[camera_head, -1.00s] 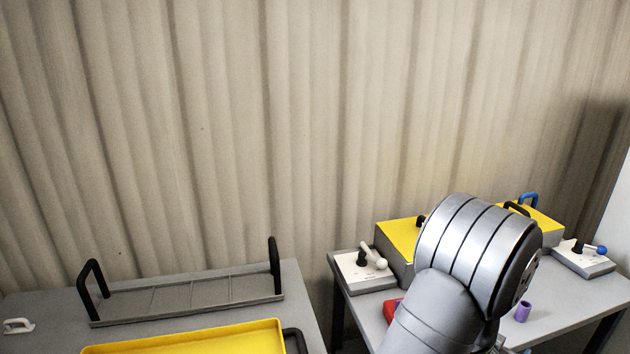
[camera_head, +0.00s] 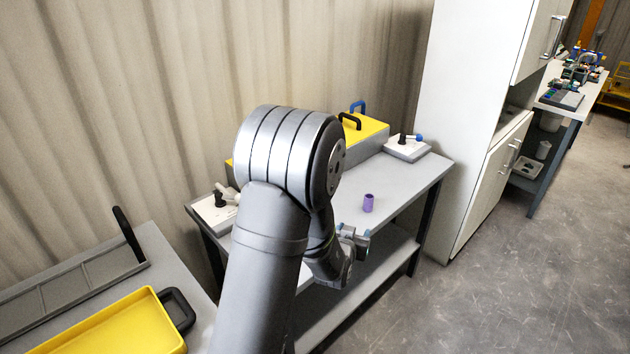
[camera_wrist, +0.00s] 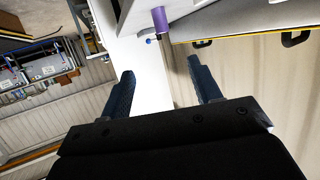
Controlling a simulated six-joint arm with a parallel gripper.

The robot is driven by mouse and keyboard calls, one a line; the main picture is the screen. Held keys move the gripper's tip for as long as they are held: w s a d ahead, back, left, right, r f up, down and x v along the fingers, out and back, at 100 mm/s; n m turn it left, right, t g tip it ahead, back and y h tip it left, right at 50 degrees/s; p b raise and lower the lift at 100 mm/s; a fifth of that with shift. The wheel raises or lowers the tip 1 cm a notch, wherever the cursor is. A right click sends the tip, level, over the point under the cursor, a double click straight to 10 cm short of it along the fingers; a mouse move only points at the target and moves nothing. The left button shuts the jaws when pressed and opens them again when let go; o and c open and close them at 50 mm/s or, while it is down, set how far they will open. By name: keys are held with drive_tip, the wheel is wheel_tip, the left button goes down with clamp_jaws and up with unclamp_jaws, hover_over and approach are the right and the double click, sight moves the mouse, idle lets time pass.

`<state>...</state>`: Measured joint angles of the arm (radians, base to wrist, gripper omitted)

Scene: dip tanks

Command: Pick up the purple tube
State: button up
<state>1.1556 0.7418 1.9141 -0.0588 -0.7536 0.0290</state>
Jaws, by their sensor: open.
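The purple tube (camera_head: 368,203) stands upright on the grey table near its front edge in the head view. It also shows at the top of the wrist view (camera_wrist: 161,20), beyond my fingertips. My gripper (camera_head: 354,236) is in front of the table, just below and left of the tube in the head view, and apart from it. In the wrist view my gripper's two dark blue fingers (camera_wrist: 160,78) are spread with nothing between them. My arm hides part of the table and the tanks behind.
A yellow-lidded tank (camera_head: 365,135) with handles stands behind the tube. A control box with a blue-knobbed lever (camera_head: 407,147) is at the table's right end, another (camera_head: 215,212) at the left. A yellow tray (camera_head: 115,325) lies at lower left. A white cabinet (camera_head: 462,110) stands right.

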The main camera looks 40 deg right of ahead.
drive_tip(key=g+y, duration=0.2)
drive_tip(key=y, duration=0.2)
approach(368, 202)
drive_tip(key=s, duration=0.1)
drive_tip(key=w+d+r+g+y, duration=0.25)
drive_tip(key=r+y, duration=0.25)
drive_tip(key=r, duration=0.3)
drive_tip(key=x, duration=0.7)
drive_tip(key=d+x, duration=0.1)
drive_tip(key=x, duration=0.3)
drive_tip(key=shift+s+d+f, duration=0.15)
drive_tip(key=shift+f, duration=0.05)
drive_tip(key=x, duration=0.4)
drive_tip(key=shift+w+a+f, duration=0.2)
drive_tip(key=shift+w+a, duration=0.05)
drive_tip(key=shift+a, duration=0.15)
drive_tip(key=shift+w+d+f, duration=0.1)
drive_tip(key=shift+d+f, duration=0.1)
drive_tip(key=shift+f, duration=0.25)
